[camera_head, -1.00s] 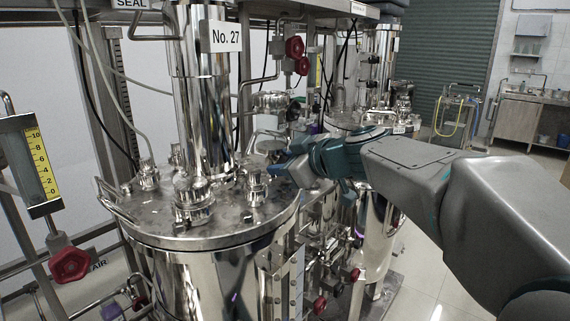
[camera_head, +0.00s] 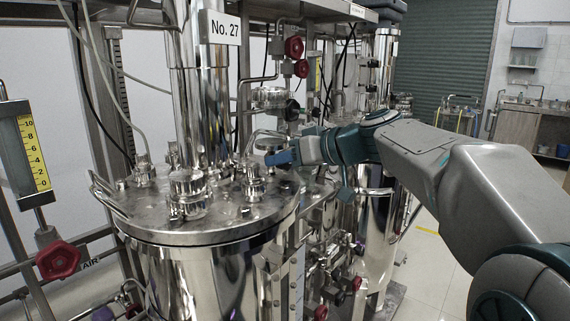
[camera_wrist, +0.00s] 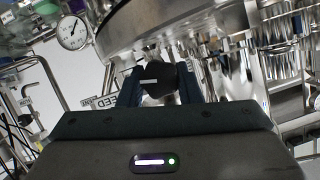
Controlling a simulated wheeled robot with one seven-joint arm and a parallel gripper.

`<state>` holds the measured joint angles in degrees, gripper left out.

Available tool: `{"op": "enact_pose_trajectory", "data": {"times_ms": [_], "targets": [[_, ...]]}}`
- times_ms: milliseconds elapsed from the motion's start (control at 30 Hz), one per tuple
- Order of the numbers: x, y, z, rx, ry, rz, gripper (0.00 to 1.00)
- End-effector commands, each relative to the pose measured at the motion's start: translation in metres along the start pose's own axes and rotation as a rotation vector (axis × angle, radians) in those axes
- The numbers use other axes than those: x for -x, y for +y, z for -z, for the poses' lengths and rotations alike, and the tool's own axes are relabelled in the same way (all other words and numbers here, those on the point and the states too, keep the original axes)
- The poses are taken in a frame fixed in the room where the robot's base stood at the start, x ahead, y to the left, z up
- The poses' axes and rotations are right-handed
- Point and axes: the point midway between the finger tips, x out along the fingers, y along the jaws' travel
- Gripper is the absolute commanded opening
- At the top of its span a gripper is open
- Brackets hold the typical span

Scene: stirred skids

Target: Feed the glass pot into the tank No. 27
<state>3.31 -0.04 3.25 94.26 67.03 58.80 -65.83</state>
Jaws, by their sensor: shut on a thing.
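The tank No. 27 (camera_head: 220,240) is the shiny steel vessel at left centre in the head view. Its sign (camera_head: 219,27) hangs above, and its flat lid (camera_head: 236,215) carries several steel fittings. My gripper (camera_head: 277,157) is over the lid's back right edge, close to the small right fitting (camera_head: 253,183). Clear glass cannot be made out. In the head view the held thing is mostly hidden.
A tall steel column (camera_head: 213,110) rises from the lid. Piping with red valve knobs (camera_head: 294,47) stands behind my gripper. A second steel tank (camera_head: 375,230) is to the right, beneath my arm. The wrist view shows a pressure gauge (camera_wrist: 73,33). Open floor lies at right.

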Motion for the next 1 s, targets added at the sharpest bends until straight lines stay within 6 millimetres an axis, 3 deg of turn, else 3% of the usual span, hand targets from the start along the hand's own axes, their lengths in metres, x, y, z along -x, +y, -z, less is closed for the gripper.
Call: {"op": "enact_pose_trajectory", "data": {"times_ms": [567, 600, 667, 1000], "targets": [[0.0, 0.0003, -0.0002, -0.035, 0.0, 0.015, 0.08], [0.0, 0.0003, -0.0002, -0.035, 0.0, 0.015, 0.4], [0.0, 0.0003, -0.0002, -0.034, 0.0, 0.014, 0.53], [0.0035, 0.0007, 0.0, -0.034, 0.001, 0.013, 0.53]]}}
